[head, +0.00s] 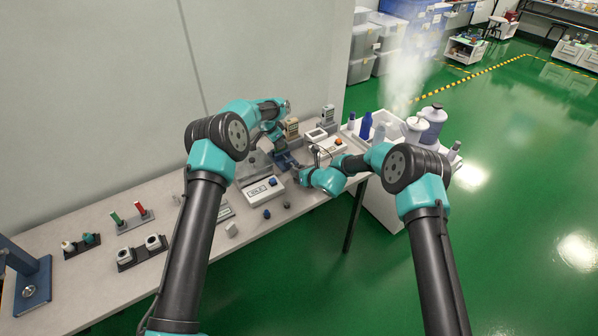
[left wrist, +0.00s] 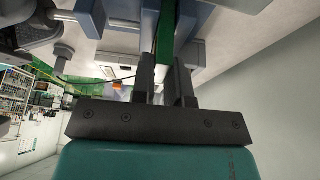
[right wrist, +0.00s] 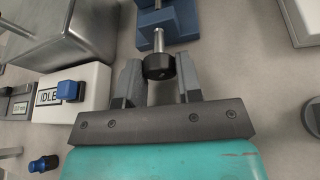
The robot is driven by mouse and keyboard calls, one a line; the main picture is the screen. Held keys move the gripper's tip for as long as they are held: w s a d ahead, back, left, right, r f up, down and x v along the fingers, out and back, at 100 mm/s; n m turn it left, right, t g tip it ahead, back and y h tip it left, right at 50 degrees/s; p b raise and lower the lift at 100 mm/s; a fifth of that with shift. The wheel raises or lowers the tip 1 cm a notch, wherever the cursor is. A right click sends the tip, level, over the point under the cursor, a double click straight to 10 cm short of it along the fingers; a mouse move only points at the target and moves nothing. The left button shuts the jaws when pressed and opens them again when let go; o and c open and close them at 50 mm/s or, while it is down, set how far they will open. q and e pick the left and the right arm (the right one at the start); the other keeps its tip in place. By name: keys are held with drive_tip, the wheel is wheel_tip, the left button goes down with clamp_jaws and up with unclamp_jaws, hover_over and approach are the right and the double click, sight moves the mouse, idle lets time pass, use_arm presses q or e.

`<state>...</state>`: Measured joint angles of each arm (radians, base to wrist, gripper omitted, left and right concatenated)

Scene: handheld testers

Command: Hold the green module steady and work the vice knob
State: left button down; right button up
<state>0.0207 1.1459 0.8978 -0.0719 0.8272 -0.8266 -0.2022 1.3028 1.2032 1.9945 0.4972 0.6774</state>
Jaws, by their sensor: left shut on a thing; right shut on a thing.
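The green module (left wrist: 166,36) shows as a narrow green strip between the fingers of my left gripper (left wrist: 164,82), which is shut on it. In the head view the module is hidden behind my left arm. The blue vice (head: 285,160) stands on the bench below that gripper; part of its blue body (right wrist: 178,20) shows at the top of the right wrist view. The black vice knob (right wrist: 158,66), on a metal rod, sits between the fingertips of my right gripper (right wrist: 159,80), which is shut on it. The module's lower end is not clear.
A white box labelled IDLE with a blue button (right wrist: 70,90) and a metal box (right wrist: 85,30) lie left of the right gripper. Small loose parts (head: 267,213) lie at the bench's front. Bottles (head: 366,125) stand on a white cart at right.

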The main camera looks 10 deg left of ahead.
drive_tip(key=o, duration=0.9)
drive_tip(key=shift+o, duration=0.2)
drive_tip(key=shift+d, duration=0.1)
drive_tip(key=v, duration=1.2)
